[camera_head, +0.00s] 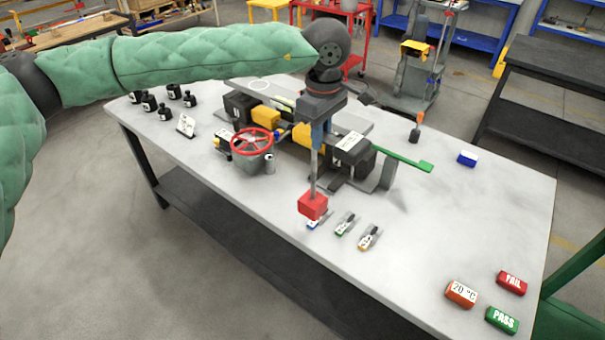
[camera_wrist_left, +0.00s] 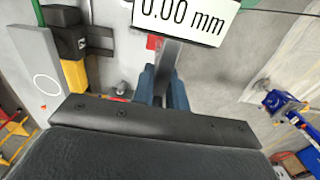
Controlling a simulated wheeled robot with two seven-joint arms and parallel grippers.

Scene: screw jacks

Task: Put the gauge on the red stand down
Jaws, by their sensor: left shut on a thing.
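My left gripper (camera_head: 318,138) is shut on the grey upright of the gauge on the red stand; its blue fingers also show in the left wrist view (camera_wrist_left: 163,88). The stand's red block (camera_head: 312,206) is at the lower end of the upright, near the table's front edge. I cannot tell whether it touches the table or hangs just above. The gauge's white display (camera_head: 350,141) is beside the fingers, and in the left wrist view the display (camera_wrist_left: 185,17) reads 0.00 mm. My right gripper is out of view.
Several small labelled pieces, one green-marked (camera_head: 344,224), lie by the red block; the blue one is partly covered. Black and yellow jacks and a red handwheel (camera_head: 251,142) stand behind. PASS (camera_head: 502,320) and FAIL (camera_head: 511,283) blocks lie front right. The table's right-middle is clear.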

